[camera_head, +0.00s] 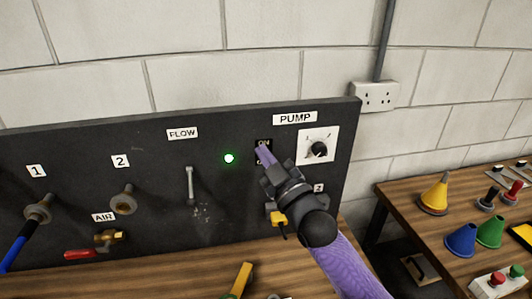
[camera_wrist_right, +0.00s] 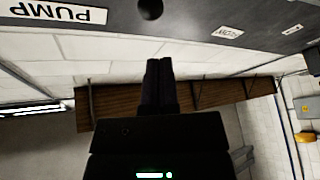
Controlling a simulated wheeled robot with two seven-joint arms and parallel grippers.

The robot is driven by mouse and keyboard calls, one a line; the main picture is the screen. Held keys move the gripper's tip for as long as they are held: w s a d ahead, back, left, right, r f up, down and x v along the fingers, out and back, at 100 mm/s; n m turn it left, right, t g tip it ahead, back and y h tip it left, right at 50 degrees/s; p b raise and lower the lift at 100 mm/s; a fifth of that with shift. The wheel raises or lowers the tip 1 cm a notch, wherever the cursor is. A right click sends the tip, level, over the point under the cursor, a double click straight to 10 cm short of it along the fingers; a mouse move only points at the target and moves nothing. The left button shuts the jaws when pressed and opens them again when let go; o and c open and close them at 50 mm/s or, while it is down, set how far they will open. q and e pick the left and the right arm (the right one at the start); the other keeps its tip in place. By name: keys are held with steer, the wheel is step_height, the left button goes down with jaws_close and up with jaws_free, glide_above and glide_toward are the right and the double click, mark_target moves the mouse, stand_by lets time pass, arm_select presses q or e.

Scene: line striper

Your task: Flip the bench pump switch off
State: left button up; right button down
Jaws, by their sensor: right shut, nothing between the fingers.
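The dark bench panel (camera_head: 60,148) carries a PUMP label (camera_head: 295,118) at its upper right. The switch plate (camera_head: 263,143) below it shows ON at its top; my gripper covers its lower part, and I cannot make out the switch lever. A green light (camera_head: 228,158) glows left of the plate. My right gripper (camera_head: 262,154) is shut and empty, with its fingertips in front of the plate; I cannot tell whether they touch it. In the right wrist view the closed fingers (camera_wrist_right: 159,66) point away from the camera, and the PUMP label (camera_wrist_right: 60,12) is upside down. My left gripper is not in view.
A dial knob (camera_head: 319,149) on a white plate sits right of the gripper. A FLOW lever (camera_head: 189,184), numbered ports, a red-handled AIR valve (camera_head: 85,254) and a yellow valve (camera_head: 278,218) are also on the panel. A side table with cones (camera_head: 434,193) stands right.

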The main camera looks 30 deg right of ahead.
steer(key=x, duration=0.4)
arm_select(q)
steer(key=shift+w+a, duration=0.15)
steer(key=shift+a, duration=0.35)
arm_select(e)
steer(key=d+f, duration=0.1)
steer(key=s+d+f, duration=0.1)
steer(key=f, duration=0.1)
steer(key=shift+f, duration=0.15)
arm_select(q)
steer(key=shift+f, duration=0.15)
